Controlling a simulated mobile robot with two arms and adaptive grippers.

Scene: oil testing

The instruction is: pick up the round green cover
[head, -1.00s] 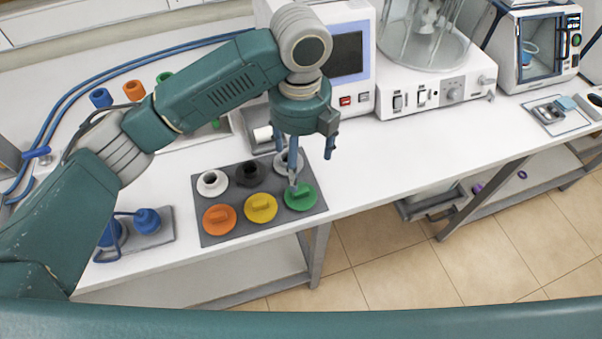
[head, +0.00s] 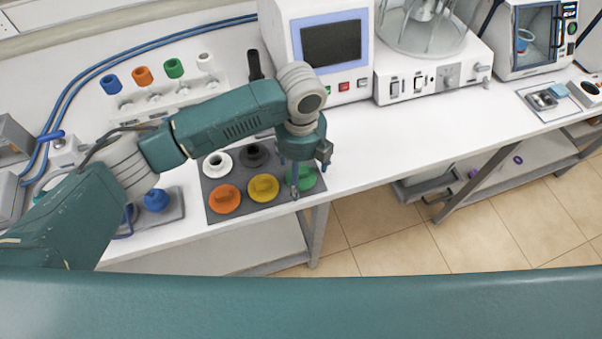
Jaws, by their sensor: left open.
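The round green cover (head: 309,181) lies in the front right place of a dark grey tray (head: 240,214) on the white bench. My left gripper (head: 299,188) points down over this cover, with its fingers apart, and hides part of it. I cannot tell whether the fingertips touch the cover. A yellow cover (head: 263,188) and an orange cover (head: 225,199) lie to its left in the same row. My right gripper is not in view.
A white ring piece (head: 217,164) and a black one (head: 254,155) sit in the tray's back row. A white machine with a screen (head: 332,43) stands behind the tray. Bench space to the right is clear.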

